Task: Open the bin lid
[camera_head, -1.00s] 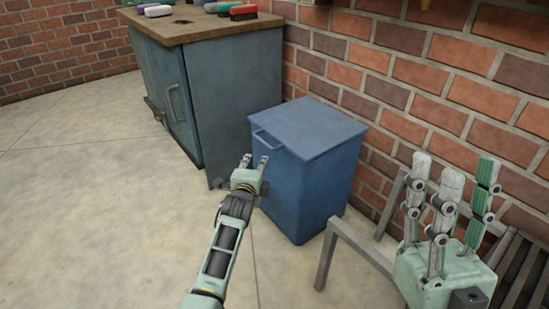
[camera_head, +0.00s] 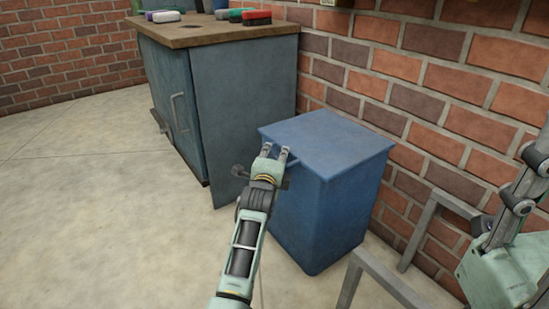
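The blue bin (camera_head: 318,220) stands on the floor against the brick wall. Its flat lid (camera_head: 330,140) lies shut on top. The lid's bar handle is at the front left edge, mostly hidden behind my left gripper. My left gripper (camera_head: 275,152) is at that edge, its two fingertips apart with a gap between them, at or very near the handle; I cannot tell whether they touch it.
A blue-grey cabinet (camera_head: 245,100) with a wooden top (camera_head: 215,33) stands behind and left of the bin, with several coloured brushes on it. A grey metal frame (camera_head: 385,280) stands close right of the bin. The floor (camera_head: 90,200) at left is clear.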

